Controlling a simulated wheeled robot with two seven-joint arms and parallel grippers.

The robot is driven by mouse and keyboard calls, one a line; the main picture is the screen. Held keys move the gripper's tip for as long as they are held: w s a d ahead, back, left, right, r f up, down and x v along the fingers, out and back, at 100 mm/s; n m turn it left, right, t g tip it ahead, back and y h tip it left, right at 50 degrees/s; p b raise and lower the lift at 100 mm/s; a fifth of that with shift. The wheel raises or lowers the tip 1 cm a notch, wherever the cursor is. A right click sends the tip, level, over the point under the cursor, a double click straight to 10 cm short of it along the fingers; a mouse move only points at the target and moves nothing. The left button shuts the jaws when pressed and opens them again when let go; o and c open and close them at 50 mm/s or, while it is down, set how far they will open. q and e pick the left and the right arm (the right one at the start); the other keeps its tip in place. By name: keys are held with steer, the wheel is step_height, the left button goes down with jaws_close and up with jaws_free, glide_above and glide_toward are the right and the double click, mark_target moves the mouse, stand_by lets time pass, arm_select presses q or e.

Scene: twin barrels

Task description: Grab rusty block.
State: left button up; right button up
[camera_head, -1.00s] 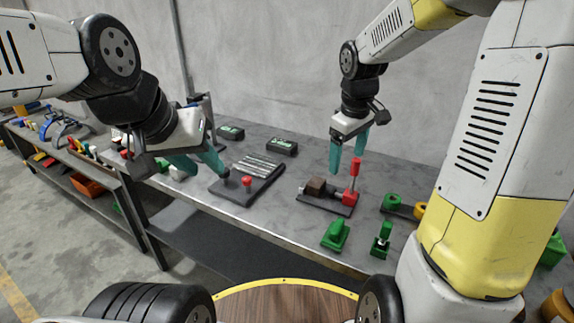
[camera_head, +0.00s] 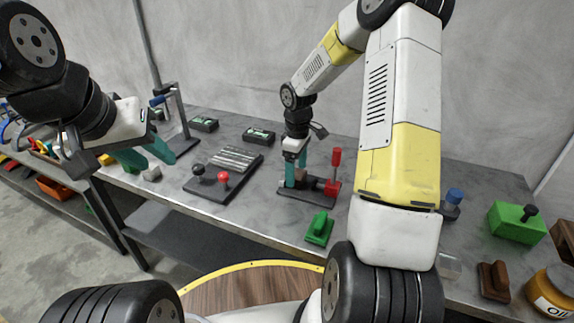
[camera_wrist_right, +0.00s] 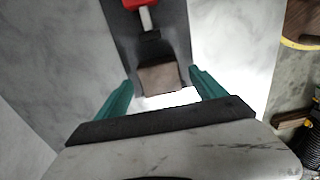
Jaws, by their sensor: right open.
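The rusty block (camera_wrist_right: 159,78) is a brown block on a dark base plate (camera_wrist_right: 120,35) that also carries a red-handled part (camera_head: 336,157). In the head view the block (camera_head: 313,182) is partly hidden by my right gripper (camera_head: 296,172), which points down at the plate. In the right wrist view my right gripper (camera_wrist_right: 160,90) is open, with the block just ahead and between the teal fingers, a gap on each side. My left gripper (camera_head: 146,156) is away to the left over the table, its teal fingers apart and empty.
A dark plate with grey rods (camera_head: 233,158) and red and black knobs lies left of the block. A green clamp-like piece (camera_head: 320,228) stands in front. A green box (camera_head: 516,222) and an oil can (camera_head: 552,291) stand at right.

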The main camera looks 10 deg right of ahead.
steer(key=shift+f, duration=0.85)
jaws_close()
steer(key=shift+r, duration=0.1)
steer(key=shift+r, duration=0.1)
